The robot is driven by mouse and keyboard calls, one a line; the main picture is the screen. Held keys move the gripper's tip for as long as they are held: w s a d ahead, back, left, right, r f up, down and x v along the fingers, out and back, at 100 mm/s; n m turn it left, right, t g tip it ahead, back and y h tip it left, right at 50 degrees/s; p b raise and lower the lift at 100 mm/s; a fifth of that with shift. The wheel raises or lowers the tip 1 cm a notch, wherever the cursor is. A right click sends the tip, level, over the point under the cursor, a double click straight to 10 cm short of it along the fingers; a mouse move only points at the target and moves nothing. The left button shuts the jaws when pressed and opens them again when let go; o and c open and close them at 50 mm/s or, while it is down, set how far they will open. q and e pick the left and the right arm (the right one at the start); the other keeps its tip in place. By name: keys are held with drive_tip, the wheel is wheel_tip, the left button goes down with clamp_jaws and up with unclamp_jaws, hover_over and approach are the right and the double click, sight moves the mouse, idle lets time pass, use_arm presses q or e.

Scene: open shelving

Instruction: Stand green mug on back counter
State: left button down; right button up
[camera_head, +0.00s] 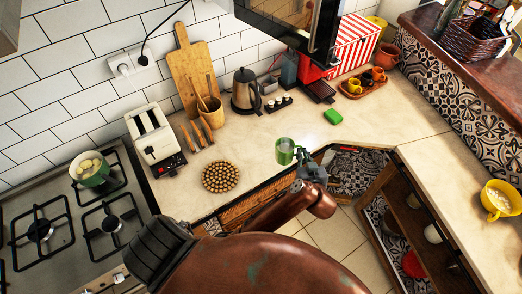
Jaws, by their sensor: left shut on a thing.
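The green mug (285,152) is near the front edge of the back counter (258,135), with its open top facing up and a light inside showing. It looks roughly upright. My left gripper (302,157) is shut on the mug at its right side, where the handle is. The fingers partly cover that side. I cannot tell whether the mug's base touches the counter or is slightly above it. My right gripper is not in view.
A round brown trivet (220,177) lies left of the mug, and a green block (333,117) lies beyond it to the right. A kettle (245,92) and toaster (155,142) stand farther back. Bare counter surrounds the mug's far side.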

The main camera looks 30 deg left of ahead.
sight(284, 141)
use_arm(q)
drive_tip(key=shift+n+g+y, duration=0.4)
drive_tip(key=shift+n+y, duration=0.2)
drive_tip(key=shift+n, duration=0.1)
drive_tip(key=w+a+f, duration=0.2)
drive_tip(key=a+f, duration=0.2)
drive_tip(key=w+a+f, duration=0.2)
drive_tip(key=a+f, duration=0.3)
drive_tip(key=w+a+f, duration=0.3)
drive_tip(key=a+f, duration=0.2)
drive_tip(key=shift+a+b, duration=0.15)
drive_tip(key=shift+b, duration=0.2)
drive_tip(key=shift+r, duration=0.1)
drive_tip(key=c, duration=2.1)
unclamp_jaws()
drive_tip(key=shift+s, duration=0.1)
